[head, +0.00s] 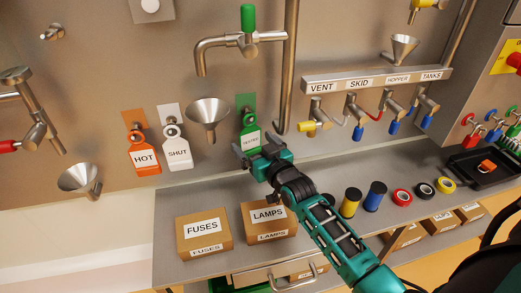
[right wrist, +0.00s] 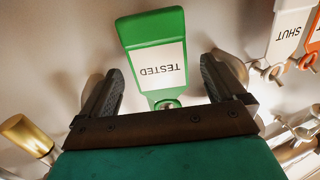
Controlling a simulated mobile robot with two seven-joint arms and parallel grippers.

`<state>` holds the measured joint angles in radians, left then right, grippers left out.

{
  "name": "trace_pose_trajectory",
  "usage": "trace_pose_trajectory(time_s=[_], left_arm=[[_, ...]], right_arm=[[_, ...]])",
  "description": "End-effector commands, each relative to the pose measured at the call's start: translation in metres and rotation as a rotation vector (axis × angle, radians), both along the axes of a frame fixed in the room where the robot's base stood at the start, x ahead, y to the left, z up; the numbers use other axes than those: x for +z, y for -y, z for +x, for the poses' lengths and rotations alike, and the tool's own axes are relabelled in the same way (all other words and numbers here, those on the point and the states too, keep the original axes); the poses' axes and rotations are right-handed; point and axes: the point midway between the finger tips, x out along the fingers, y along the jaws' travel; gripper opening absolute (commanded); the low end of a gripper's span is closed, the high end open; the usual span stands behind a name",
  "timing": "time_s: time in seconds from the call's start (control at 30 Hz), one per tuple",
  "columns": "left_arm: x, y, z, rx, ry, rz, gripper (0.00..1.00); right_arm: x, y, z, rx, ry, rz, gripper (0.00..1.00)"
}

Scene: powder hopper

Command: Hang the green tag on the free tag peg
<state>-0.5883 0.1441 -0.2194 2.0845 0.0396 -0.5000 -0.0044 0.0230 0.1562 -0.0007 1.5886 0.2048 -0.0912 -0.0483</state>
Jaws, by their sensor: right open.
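The green tag (head: 251,139), marked TESTED, is at the wall below a green backing plate (head: 245,101). It appears to hang upright on the peg there, narrow end up. In the right wrist view the tag (right wrist: 152,32) appears inverted, with a metal peg end (right wrist: 168,104) at its narrow end. My right gripper (head: 258,150) is open at the tag's lower part. In the right wrist view its fingers (right wrist: 162,72) stand on either side of the tag with gaps. My left gripper is not in view.
An orange HOT tag (head: 143,158) and a white SHUT tag (head: 177,152) hang to the left. A steel funnel (head: 208,113) is close beside the green tag. A LAMPS box (head: 268,219) and a FUSES box (head: 203,232) stand on the shelf below.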

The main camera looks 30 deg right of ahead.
Motion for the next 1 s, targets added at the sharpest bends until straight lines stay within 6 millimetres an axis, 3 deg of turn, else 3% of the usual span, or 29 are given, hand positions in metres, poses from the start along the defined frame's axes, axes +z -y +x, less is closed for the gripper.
trace_pose_trajectory(time_s=[0.17,0.6,0.8,1.0], left_arm=[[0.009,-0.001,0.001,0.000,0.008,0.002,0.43],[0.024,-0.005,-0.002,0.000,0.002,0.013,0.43],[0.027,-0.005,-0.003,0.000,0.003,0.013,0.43],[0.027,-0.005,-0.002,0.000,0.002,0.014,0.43]], right_arm=[[0.002,0.000,-0.019,0.000,-0.002,0.000,0.97],[0.007,0.001,-0.104,0.000,-0.002,-0.001,0.97],[0.007,0.001,-0.123,0.000,0.001,-0.001,0.97],[0.007,0.001,-0.128,0.000,0.001,-0.001,0.97]])
